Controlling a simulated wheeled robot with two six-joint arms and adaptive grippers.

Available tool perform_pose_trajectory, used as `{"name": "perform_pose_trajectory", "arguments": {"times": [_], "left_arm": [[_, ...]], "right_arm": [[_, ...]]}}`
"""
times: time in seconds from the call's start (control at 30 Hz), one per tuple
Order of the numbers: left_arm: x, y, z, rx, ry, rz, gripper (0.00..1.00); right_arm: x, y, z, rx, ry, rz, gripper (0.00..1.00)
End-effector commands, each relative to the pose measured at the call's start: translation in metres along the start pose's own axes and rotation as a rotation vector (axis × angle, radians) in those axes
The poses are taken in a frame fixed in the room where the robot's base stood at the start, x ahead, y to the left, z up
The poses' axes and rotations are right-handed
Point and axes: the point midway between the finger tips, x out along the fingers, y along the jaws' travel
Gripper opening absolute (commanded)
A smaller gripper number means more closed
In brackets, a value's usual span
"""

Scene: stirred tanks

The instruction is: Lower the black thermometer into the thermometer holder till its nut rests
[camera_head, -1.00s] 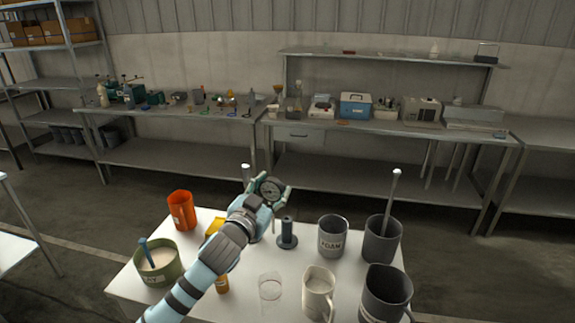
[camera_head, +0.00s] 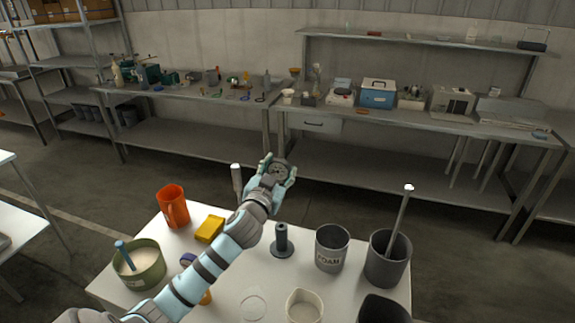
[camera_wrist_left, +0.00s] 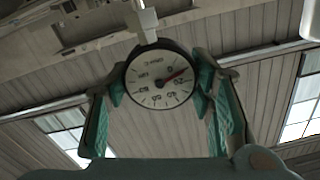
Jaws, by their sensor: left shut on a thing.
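The black thermometer (camera_head: 279,171) shows as a round dial in the head view, held by my left gripper (camera_head: 275,175). In the left wrist view its dial (camera_wrist_left: 159,79) has a pale face, dark rim and red pointer, between the two teal fingers. A pale stem-like piece (camera_wrist_left: 146,27) shows above the dial there; I cannot tell whether it includes the nut. The thermometer holder (camera_head: 282,240) is a dark upright post on a round base on the white table. The dial is above it in the picture, clearly apart from it. My right gripper is out of view.
A grey FOAM cup (camera_head: 331,250) and a dark jug with a rod (camera_head: 385,262) stand right of the holder. A yellow block (camera_head: 209,229), orange jug (camera_head: 172,206) and green pot (camera_head: 145,270) are left. A pale beaker (camera_head: 303,307) stands in front.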

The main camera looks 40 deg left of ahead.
Motion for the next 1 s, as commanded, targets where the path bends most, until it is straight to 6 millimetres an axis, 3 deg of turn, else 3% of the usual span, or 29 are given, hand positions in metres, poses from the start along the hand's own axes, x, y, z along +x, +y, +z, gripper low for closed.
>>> {"name": "perform_pose_trajectory", "arguments": {"times": [0.2, 0.33, 0.6, 1.0], "left_arm": [[0.002, 0.008, -0.004, -0.004, 0.005, 0.013, 0.19], [0.001, 0.007, -0.006, -0.006, 0.005, 0.014, 0.19], [0.0, 0.011, 0.018, -0.006, 0.003, 0.011, 0.19], [0.0, 0.021, 0.053, -0.006, 0.003, 0.01, 0.19]], "right_arm": [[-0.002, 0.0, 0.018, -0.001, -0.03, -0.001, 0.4], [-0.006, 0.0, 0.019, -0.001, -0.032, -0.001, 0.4], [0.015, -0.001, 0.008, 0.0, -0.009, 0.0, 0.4], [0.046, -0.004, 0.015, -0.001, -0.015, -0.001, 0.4]]}}
